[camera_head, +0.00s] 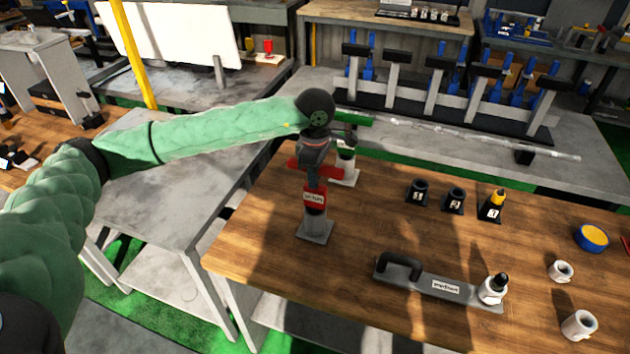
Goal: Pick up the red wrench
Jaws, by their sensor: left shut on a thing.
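The red wrench (299,166) shows as a red crosswise bar above a labelled red holder (315,198) with a grey foot, at the left side of the wooden table. My left gripper (314,172) reaches down over the bar from above and is shut on the red wrench. The fingers and wrist hide part of the bar, and I cannot tell whether the wrench's lower end is still inside the holder. My right gripper is not in view.
A similar stand with a green bar (354,117) is close behind my gripper. On the wooden table (380,215) are black sockets (418,192), a long handled plate (440,287), white cylinders (579,325) and a yellow-blue round container (592,238). The table's front left is clear.

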